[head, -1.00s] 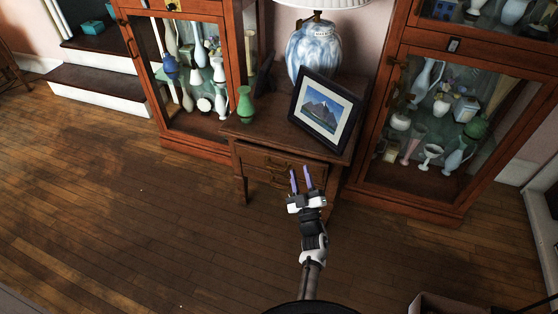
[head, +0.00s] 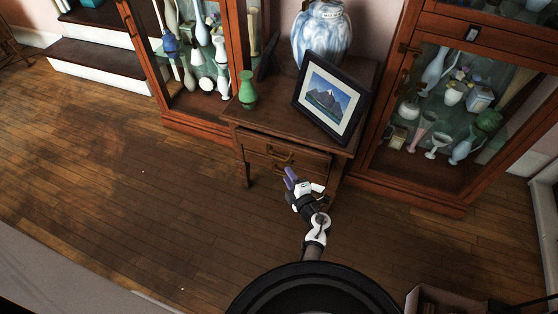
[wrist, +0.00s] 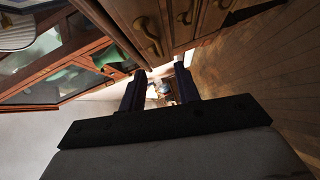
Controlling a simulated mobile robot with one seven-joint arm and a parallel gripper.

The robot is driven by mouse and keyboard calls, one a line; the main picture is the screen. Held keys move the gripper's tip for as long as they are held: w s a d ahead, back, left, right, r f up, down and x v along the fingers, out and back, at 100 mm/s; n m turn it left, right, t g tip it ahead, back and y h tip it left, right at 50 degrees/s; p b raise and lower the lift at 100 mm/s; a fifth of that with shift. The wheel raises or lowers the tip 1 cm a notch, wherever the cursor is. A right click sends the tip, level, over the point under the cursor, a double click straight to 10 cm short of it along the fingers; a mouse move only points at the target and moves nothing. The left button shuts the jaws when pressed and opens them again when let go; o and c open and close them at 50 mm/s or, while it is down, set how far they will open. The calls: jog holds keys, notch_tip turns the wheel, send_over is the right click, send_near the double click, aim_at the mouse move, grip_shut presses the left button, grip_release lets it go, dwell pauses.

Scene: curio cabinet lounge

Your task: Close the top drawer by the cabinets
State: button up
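The small wooden table has a top drawer (head: 300,157) with a dark metal handle (head: 279,156). A dark strip shows above the drawer front, so it looks slightly pulled out; how far I cannot tell. A second handle sits lower, partly behind my gripper. My gripper (head: 289,177) is just in front of the drawers, below the top handle, pointing up and left. I cannot tell whether it touches. In the wrist view my gripper's (wrist: 160,72) two dark fingers are apart with nothing between them. A drawer handle (wrist: 148,36) shows beyond and above the fingers there.
Glass cabinets flank the table at left (head: 187,120) and right (head: 410,187). Open wooden floor (head: 130,200) lies to the left.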

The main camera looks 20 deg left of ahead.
jog(key=b+x, duration=0.1)
jog(key=x, duration=0.8)
jog(key=shift+b, duration=0.35)
grip_shut()
jog(key=shift+w, duration=0.1)
